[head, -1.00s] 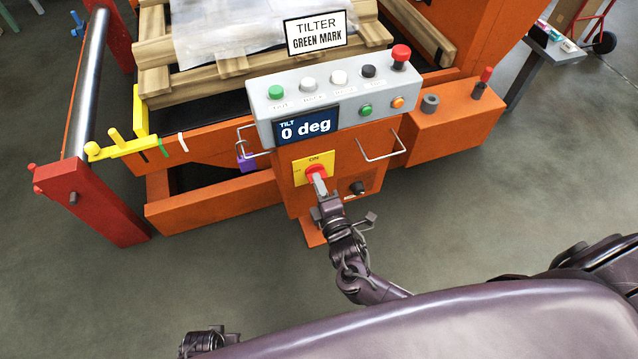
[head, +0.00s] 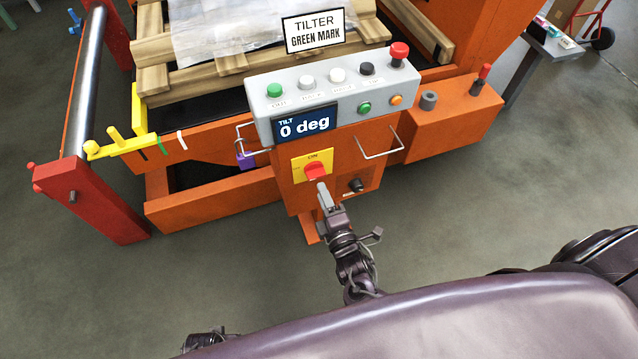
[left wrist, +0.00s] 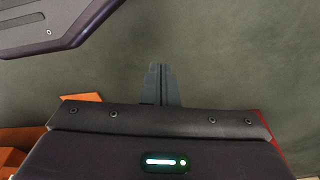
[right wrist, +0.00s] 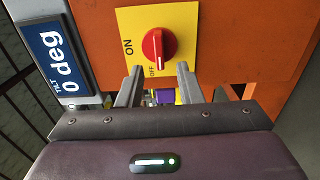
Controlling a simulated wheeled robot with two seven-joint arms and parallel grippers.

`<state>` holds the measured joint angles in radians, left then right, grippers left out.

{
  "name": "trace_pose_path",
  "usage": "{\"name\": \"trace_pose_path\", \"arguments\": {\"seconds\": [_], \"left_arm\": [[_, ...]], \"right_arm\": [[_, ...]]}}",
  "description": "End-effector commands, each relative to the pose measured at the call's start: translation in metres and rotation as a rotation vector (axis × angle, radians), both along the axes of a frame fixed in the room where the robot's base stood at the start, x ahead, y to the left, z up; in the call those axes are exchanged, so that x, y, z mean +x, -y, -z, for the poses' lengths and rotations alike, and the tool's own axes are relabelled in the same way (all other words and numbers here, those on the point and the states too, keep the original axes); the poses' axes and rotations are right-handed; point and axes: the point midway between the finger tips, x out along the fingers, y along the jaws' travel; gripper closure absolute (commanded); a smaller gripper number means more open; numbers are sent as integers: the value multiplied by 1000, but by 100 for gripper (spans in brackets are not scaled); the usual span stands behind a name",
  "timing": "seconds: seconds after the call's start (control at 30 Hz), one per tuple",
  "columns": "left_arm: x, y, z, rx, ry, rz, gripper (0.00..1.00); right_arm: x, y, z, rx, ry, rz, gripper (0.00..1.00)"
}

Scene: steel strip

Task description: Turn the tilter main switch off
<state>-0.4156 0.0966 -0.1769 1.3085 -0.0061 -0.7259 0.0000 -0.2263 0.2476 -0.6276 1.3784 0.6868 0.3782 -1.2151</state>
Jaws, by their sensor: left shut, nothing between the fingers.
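The tilter main switch is a red rotary knob (head: 316,170) on a yellow plate (head: 328,160) on the front of the orange console. In the right wrist view the knob (right wrist: 158,47) has its white mark at the OFF label, a quarter turn from ON. My right gripper (right wrist: 160,76) is open and empty, its fingers apart, just short of the knob and not around it. In the head view the right gripper (head: 322,187) is just below the knob. My left gripper (left wrist: 162,68) is shut and empty over bare floor.
The console (head: 350,95) carries several buttons and a display reading TILT 0 deg (head: 300,125). Wire handles (head: 380,148) stick out on both sides of it. A small black knob (head: 356,185) is right of the switch. Grey floor (head: 480,210) is clear at right.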

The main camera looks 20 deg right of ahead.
Motion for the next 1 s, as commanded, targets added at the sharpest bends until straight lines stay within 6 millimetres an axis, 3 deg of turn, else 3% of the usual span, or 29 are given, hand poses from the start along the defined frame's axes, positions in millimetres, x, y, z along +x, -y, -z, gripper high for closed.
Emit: {"name": "trace_pose_path", "arguments": {"seconds": [0.1,0.27,0.83,0.93,1.0], "left_arm": [[-7,-3,6,3,-6,-2,100],[-4,-5,9,6,-2,-4,100],[-4,-1,8,-1,1,-9,100],[-5,-2,8,0,-1,-9,100],[-5,-2,8,1,0,-8,100]], "right_arm": [[-19,1,0,0,-1,0,67],[-31,1,0,0,0,0,67],[-31,1,0,2,-2,1,67],[-31,5,14,54,-58,14,67],[-33,12,38,155,-164,44,67]]}}
